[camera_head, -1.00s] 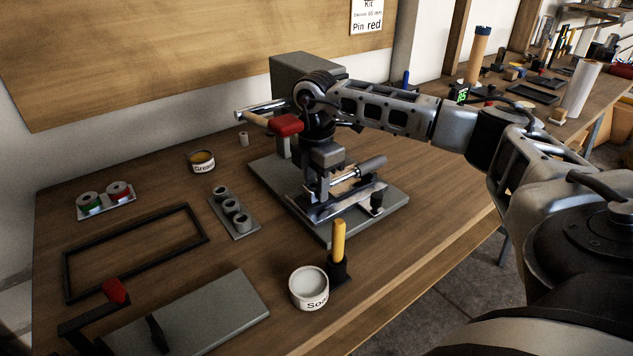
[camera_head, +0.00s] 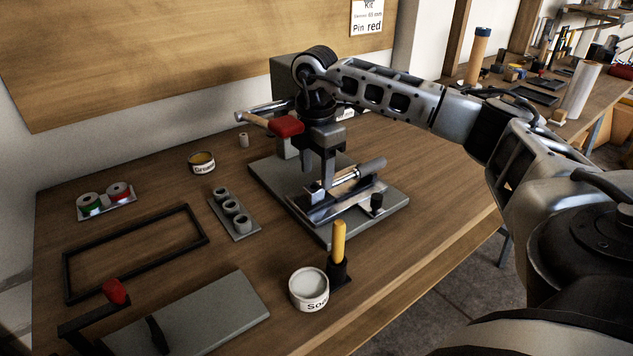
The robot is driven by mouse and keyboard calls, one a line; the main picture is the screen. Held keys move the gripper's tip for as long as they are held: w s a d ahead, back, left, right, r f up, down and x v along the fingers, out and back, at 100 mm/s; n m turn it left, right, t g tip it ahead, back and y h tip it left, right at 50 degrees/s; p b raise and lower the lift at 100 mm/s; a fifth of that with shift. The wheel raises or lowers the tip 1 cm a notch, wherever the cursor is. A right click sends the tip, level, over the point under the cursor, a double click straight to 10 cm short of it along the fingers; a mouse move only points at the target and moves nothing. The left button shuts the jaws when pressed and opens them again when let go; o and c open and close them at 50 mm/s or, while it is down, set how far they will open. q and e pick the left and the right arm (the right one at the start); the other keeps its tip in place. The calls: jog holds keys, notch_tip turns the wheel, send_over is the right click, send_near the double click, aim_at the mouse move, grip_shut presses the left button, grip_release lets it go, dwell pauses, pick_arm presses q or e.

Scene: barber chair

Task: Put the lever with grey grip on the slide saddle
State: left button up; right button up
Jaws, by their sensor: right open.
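The lever with grey grip (camera_head: 370,167) lies across the slide saddle (camera_head: 338,205), with its grey grip pointing up and right. Its bright shaft runs down to the left onto the saddle; whether it is seated there I cannot tell. My right gripper (camera_head: 318,172) is open, fingers pointing down, above and behind the left end of the lever. The fingers look empty and apart from the grip. My left gripper is not in view.
A grey base plate (camera_head: 390,213) carries the saddle. A yellow-handled tool (camera_head: 338,238) and a white tin (camera_head: 308,288) stand in front. A cup block (camera_head: 234,214) and black frame (camera_head: 135,252) lie left.

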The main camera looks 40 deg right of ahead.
notch_tip(320, 180, up, 8)
dwell(0.8)
